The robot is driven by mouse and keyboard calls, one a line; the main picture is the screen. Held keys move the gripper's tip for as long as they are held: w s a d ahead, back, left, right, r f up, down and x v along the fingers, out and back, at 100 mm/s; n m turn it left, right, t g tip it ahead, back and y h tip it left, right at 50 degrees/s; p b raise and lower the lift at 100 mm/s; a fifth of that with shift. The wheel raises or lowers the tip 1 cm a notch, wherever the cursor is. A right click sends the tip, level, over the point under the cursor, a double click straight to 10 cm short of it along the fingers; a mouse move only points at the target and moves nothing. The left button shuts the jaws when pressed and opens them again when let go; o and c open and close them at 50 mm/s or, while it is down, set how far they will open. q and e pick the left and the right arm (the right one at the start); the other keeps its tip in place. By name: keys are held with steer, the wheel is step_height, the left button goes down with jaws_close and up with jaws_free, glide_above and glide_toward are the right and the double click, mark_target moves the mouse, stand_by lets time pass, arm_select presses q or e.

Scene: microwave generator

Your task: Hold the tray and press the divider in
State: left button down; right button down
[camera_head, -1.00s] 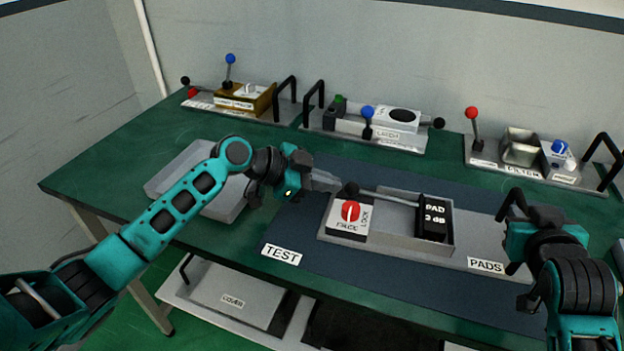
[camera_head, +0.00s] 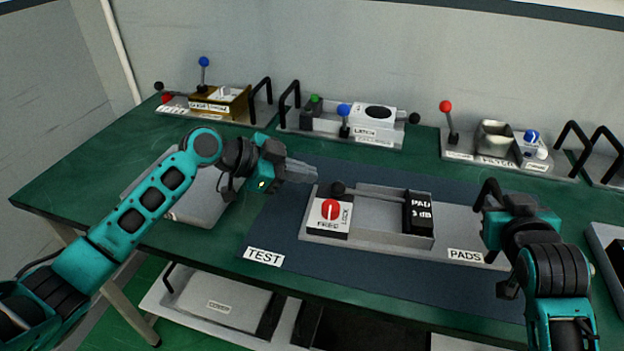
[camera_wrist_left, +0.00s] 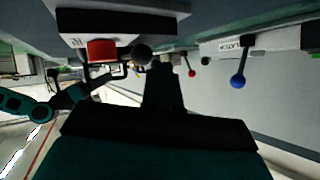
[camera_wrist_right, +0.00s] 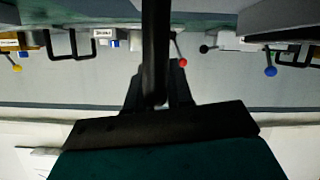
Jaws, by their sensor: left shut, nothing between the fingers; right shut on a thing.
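The grey tray (camera_head: 372,242), labelled PADS, lies on the dark mat. The divider, a black block (camera_head: 419,212) marked PAD 3 dB, sits at the right end of the tray's trough. Its rod runs left to a black knob (camera_head: 338,188). A red dial (camera_head: 329,209) marked FREE and LOCK sits at the trough's left. My left gripper (camera_head: 314,174) is shut and empty, its tips just left of the knob with a small gap. My right gripper (camera_head: 486,203) is shut on the tray's black handle (camera_head: 489,190); the handle also shows in the right wrist view (camera_wrist_right: 155,60).
Units with ball-topped levers stand along the back, including the LATCH unit (camera_head: 375,130) and the FILTER unit (camera_head: 495,160). A TEST label (camera_head: 264,257) marks the mat's front left.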

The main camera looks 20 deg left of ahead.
arm_select(q)
steer(key=shift+a+r, duration=0.25)
steer(key=shift+r, duration=0.1)
arm_select(e)
steer(key=shift+f, duration=0.35)
arm_select(q)
steer(key=v, duration=1.2)
steer(key=shift+r, duration=0.1)
arm_select(e)
steer(key=c, duration=1.2)
jaws_free()
steer(key=shift+o, duration=1.4)
steer(key=shift+r, duration=0.2)
